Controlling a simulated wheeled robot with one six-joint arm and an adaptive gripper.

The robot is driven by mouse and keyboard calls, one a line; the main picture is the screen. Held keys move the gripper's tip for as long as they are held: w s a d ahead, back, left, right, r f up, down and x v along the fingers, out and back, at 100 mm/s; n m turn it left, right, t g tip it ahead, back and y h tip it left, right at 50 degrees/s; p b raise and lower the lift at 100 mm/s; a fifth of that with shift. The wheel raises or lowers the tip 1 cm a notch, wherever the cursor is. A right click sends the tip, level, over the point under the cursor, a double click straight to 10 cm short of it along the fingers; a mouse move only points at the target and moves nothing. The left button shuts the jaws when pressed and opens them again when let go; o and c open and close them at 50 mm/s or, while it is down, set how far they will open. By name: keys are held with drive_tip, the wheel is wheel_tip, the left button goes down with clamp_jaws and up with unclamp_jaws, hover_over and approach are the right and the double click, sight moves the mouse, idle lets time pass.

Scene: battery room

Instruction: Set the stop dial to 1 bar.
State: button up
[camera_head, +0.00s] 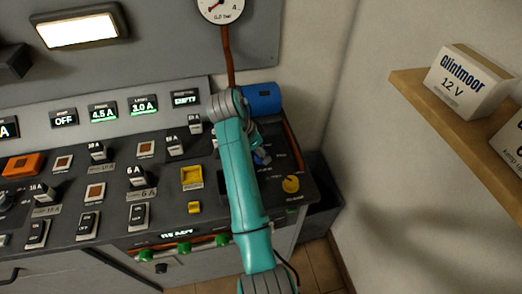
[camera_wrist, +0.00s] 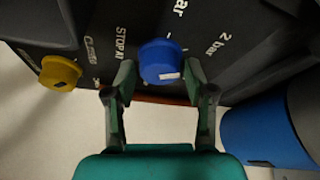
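The stop dial is a blue round knob (camera_wrist: 160,62) on the dark panel, beside a label reading "STOP AT" and marks including "2 bar". A small white mark shows on the knob's lower edge in the wrist view, slightly right of its middle. My gripper (camera_wrist: 160,82) has one finger on each side of the knob, with narrow gaps visible, so it looks open. In the head view, the blue knob (camera_head: 262,159) is partly hidden by my teal arm, and the finger contact cannot be made out. The "1 bar" mark is not readable; one "bar" label is cut off.
A yellow knob (camera_wrist: 60,73) is left of my gripper in the wrist view; it also shows in the head view (camera_head: 291,184). A blue cylinder (camera_head: 262,99) lies behind the panel. A gauge (camera_head: 221,8) stands above. Switches and a yellow button (camera_head: 192,177) are left of my arm.

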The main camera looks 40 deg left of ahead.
drive_tip(key=c, duration=0.7)
drive_tip(key=shift+o, duration=0.2)
drive_tip(key=n+y, duration=0.1)
drive_tip(key=n, duration=0.2)
drive_tip(key=n+y, duration=0.1)
drive_tip(key=n, duration=0.2)
drive_tip(key=shift+d+n+y, duration=0.2)
drive_tip(key=shift+n+y, duration=0.1)
drive_tip(key=n+y, duration=0.2)
drive_tip(key=n, duration=0.3)
drive_tip(key=shift+n+g, duration=0.3)
drive_tip(key=o, duration=1.1)
drive_tip(key=shift+d, duration=0.1)
drive_tip(key=shift+o, duration=0.2)
drive_tip(key=shift+r, duration=0.15)
